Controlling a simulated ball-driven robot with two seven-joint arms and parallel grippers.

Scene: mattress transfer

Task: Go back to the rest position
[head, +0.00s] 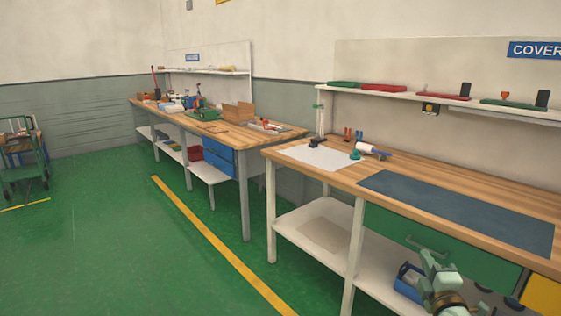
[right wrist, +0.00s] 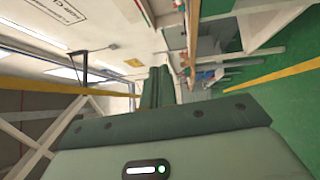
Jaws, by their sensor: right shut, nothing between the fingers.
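My right gripper (head: 432,262) is at the bottom right of the head view, in front of the near workbench and below its top. In the right wrist view its two dark green fingers (right wrist: 155,86) lie side by side, shut with nothing between them. It appears apart from the bench, though the exact gap cannot be told. My left gripper is in neither view. No mattress shows in these frames.
The near workbench (head: 320,177) has a dark blue mat (head: 455,210), a green drawer (head: 400,240) and a blue bin (head: 409,281) below. A second workbench (head: 275,136) stands farther back. A trolley (head: 22,160) is far left. Green floor (head: 110,235) is clear.

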